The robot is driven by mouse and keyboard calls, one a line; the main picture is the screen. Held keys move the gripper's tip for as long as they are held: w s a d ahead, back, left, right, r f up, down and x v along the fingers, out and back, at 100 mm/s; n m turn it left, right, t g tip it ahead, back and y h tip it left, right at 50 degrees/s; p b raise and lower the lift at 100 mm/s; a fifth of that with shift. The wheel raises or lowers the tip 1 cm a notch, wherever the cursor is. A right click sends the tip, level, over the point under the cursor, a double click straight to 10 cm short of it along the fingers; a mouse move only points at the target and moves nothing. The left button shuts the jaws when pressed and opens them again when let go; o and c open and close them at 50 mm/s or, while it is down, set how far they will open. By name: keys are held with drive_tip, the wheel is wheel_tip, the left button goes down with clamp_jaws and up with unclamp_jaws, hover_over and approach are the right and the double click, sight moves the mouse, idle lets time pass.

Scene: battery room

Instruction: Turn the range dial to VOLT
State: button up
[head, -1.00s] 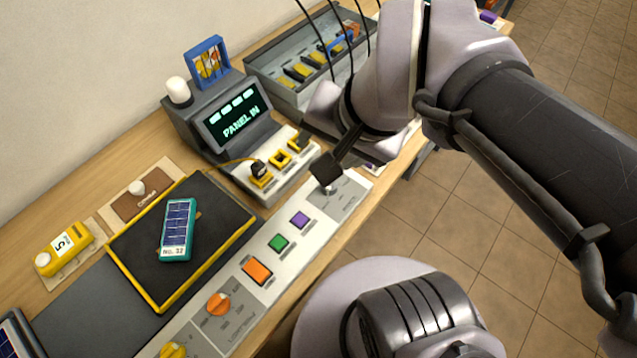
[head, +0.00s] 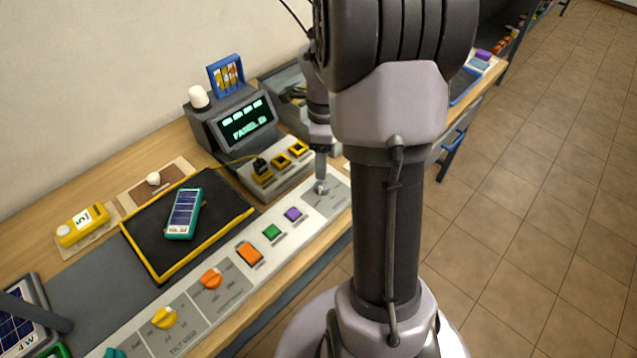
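The control strip (head: 128,332) along the table's front edge carries several dials. A small grey-white knob (head: 321,189) sits at its far right end. An orange dial (head: 211,278), a yellow dial (head: 165,318) and a teal dial (head: 115,353) sit to the left. The dial labels are too small to read, so I cannot tell which is the range dial. My gripper (head: 320,176) points down right at the grey-white knob. I cannot tell whether it touches the knob or whether its fingers are open or shut. My arm hides part of the scene behind it.
A tester with a lit screen (head: 246,128) stands behind the strip.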

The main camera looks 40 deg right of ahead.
sight(322, 182)
wheel_tip(322, 182, down, 9)
drive_tip(key=shift+r+b, duration=0.1)
drive_tip(key=shift+b, duration=1.15)
clamp_jaws()
